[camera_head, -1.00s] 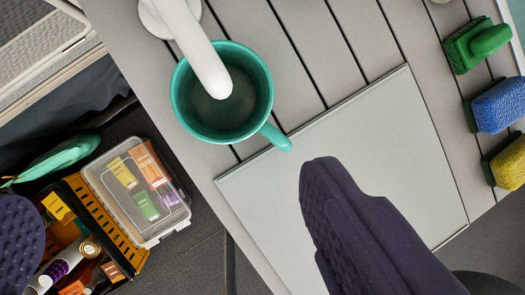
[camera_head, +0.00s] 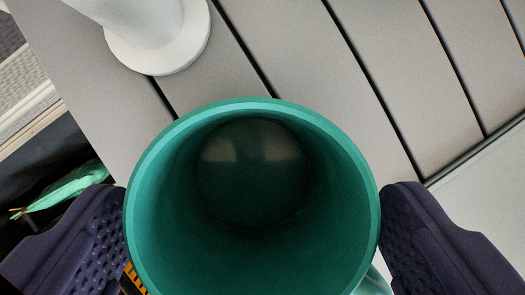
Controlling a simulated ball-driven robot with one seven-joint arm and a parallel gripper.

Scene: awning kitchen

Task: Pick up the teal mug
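The teal mug (camera_head: 150,180) fills the lower middle of the view, and I look down into its dark, empty-looking inside. My gripper (camera_head: 252,228) has its two dark purple, bumpy fingers on opposite sides of the mug, one at the left wall and one at the right. Both fingers appear to touch the wall, with no gap visible. The mug's handle shows only in part at the lower right, beside the right finger. The mug's underside is hidden, so I cannot tell whether it rests on the counter.
A white post with a round base (camera_head: 160,45) stands on the slatted grey counter (camera_head: 310,60) just behind the mug. A pale grey panel (camera_head: 490,190) lies at the right. A green item (camera_head: 65,190) is beyond the counter's left edge. The slats at upper right are clear.

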